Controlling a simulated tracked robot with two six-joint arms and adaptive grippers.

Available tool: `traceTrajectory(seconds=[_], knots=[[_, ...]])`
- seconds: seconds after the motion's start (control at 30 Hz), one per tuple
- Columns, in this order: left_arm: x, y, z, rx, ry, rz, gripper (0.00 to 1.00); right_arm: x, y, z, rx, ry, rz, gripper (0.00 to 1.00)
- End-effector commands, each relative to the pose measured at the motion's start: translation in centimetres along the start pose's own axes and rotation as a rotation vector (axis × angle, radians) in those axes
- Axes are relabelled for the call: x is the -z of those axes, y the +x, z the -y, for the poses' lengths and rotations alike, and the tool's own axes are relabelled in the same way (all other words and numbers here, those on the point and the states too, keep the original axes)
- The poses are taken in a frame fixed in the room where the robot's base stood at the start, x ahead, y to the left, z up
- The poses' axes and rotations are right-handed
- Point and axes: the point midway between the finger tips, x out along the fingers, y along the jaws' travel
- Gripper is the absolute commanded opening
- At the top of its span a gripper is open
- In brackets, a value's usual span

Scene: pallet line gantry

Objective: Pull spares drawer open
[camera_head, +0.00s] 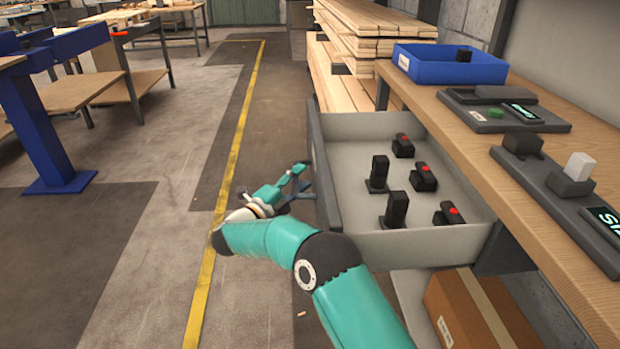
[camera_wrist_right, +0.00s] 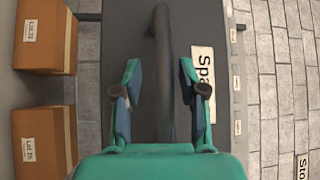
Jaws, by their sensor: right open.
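The spares drawer (camera_head: 345,210) stands pulled out from under the wooden bench in the head view, its inside in plain sight. It holds several black parts, some with red tops (camera_head: 423,177). My right gripper (camera_head: 298,180) is at the outer face of the drawer front. In the right wrist view, the dark bar handle (camera_wrist_right: 163,45) runs between the two open fingers, with gaps on both sides. A white label (camera_wrist_right: 202,70) reading "Spa" is beside the handle, partly hidden by a finger. My left gripper is not in view.
The bench top (camera_head: 470,135) carries a blue bin (camera_head: 450,66) and dark fixtures (camera_head: 505,112). A cardboard box (camera_head: 470,310) sits below the drawer. Stacked planks (camera_head: 360,40) stand behind it. The floor left of the drawer is clear, with a yellow line (camera_head: 228,170).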

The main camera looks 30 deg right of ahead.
Motion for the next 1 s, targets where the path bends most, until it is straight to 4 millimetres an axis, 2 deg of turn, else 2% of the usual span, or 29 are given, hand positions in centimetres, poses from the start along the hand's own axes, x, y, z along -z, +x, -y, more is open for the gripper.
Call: traceTrajectory(seconds=[0.17,0.6,0.8,1.0], knots=[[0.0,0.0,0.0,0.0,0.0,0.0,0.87,0.0,-1.6,0.1,0.0,0.0,0.002,0.41],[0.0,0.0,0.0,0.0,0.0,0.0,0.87,0.2,-9.9,-0.1,0.001,-0.001,0.003,0.41],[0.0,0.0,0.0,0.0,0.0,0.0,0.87,0.3,-11.8,-0.2,0.0,-0.002,0.0,0.41],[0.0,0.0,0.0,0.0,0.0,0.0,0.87,0.3,-12.1,-0.2,-0.001,-0.002,0.0,0.41]])
